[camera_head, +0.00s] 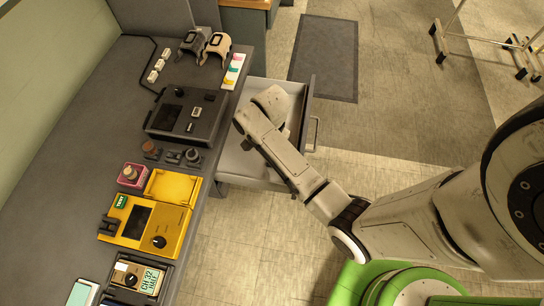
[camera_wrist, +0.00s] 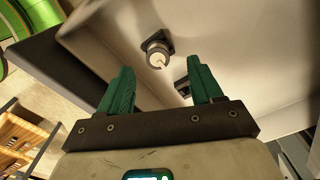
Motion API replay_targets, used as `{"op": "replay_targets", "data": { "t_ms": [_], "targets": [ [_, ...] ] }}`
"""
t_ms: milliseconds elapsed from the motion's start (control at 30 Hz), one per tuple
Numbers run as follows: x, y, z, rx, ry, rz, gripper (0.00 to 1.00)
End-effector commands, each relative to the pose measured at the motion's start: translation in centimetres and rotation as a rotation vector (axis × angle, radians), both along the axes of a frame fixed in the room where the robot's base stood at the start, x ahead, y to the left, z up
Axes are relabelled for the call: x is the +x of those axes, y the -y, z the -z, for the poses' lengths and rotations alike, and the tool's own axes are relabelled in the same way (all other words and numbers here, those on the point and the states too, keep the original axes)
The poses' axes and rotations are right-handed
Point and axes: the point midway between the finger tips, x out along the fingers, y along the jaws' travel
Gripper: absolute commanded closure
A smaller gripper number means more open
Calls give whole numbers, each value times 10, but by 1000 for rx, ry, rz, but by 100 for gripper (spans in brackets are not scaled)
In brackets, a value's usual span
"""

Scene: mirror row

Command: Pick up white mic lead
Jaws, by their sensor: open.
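A round white-faced plug in a dark square holder (camera_wrist: 157,53) shows in the wrist view against the pale inside of the drawer; it may be the white mic lead, but no cable is clear. My gripper (camera_wrist: 160,66) is open and empty, its two green fingers apart, with the plug seen past the fingertips between them. In the head view my wrist is over the open drawer (camera_head: 243,168) and hides part of its inside; the fingers and the plug are not visible there.
A second dark fitting (camera_wrist: 183,89) lies near the right finger. The grey desk (camera_head: 75,100) left of the drawer carries a black console (camera_head: 186,113), a yellow device (camera_head: 150,222) and several small dark and brown plugs (camera_head: 193,157). A dark floor mat (camera_head: 325,58) lies beyond the drawer.

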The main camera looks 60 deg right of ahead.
Motion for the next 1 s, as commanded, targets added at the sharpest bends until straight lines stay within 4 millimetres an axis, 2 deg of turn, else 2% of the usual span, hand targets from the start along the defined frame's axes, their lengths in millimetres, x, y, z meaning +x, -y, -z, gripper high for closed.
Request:
{"op": "replay_targets", "data": {
  "t_ms": [167,433,567,767,1000],
  "targets": [
    [-1,0,12,1,-2,0,35],
    [-4,0,49,0,-1,0,35],
    [-4,0,56,0,1,0,35],
    [-3,0,56,0,1,0,35],
    [-3,0,56,0,1,0,57]
  ]
}}
